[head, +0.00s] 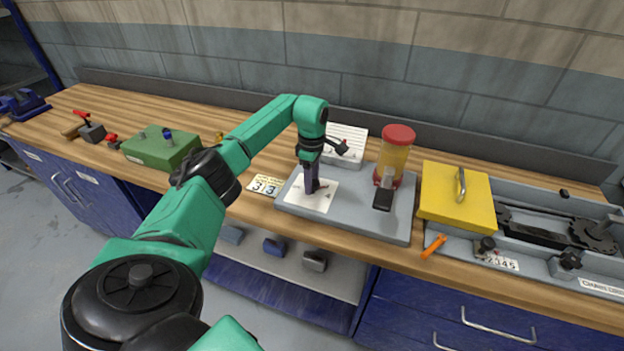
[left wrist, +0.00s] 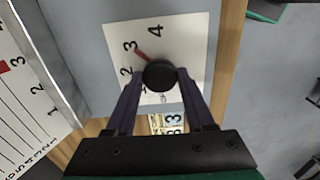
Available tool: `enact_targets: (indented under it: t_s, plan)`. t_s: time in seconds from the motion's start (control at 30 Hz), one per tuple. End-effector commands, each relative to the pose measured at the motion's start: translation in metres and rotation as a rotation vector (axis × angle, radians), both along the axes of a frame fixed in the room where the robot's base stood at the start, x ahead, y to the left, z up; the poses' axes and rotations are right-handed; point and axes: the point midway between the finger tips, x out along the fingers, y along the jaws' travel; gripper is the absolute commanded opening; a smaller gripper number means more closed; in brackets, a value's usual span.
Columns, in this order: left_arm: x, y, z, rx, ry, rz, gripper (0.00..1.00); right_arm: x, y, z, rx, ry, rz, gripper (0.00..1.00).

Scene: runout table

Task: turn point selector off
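The point selector is a round black knob (left wrist: 160,75) with a red pointer on a white dial plate (left wrist: 185,30) marked 1 to 4. The red pointer points at about the 3. In the head view the dial plate (head: 318,203) lies on a grey panel (head: 345,222). My left gripper (head: 312,188) points down over the dial and hides the knob there. In the left wrist view my left gripper (left wrist: 160,77) has one finger on each side of the knob, seemingly touching it. My right gripper is not in view.
A jar with a red lid (head: 396,152) and a black-handled lever (head: 383,194) stand right of the dial. A white scale plate (head: 345,140) is behind it. A yellow cover (head: 455,198) and an orange marker (head: 433,246) are farther right. A green box (head: 160,150) is left.

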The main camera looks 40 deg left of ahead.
Motion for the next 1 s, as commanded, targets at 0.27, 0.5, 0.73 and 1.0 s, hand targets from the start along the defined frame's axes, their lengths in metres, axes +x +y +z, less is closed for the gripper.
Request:
enact_targets:
  t_s: [0.27,0.5,0.73,1.0]
  plan:
    - [0.0004,-0.0003,0.0,-0.001,-0.001,0.008,0.0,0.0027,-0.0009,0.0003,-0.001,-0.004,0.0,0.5]
    - [0.0004,-0.0004,0.0005,-0.001,-0.002,0.077,0.0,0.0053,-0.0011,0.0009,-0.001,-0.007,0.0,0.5]
    - [0.0007,-0.0001,0.0009,-0.001,-0.002,0.232,0.0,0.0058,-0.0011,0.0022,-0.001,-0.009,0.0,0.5]
    - [0.0007,-0.0003,0.0015,-0.001,-0.001,0.482,0.0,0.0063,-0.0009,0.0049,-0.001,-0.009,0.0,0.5]
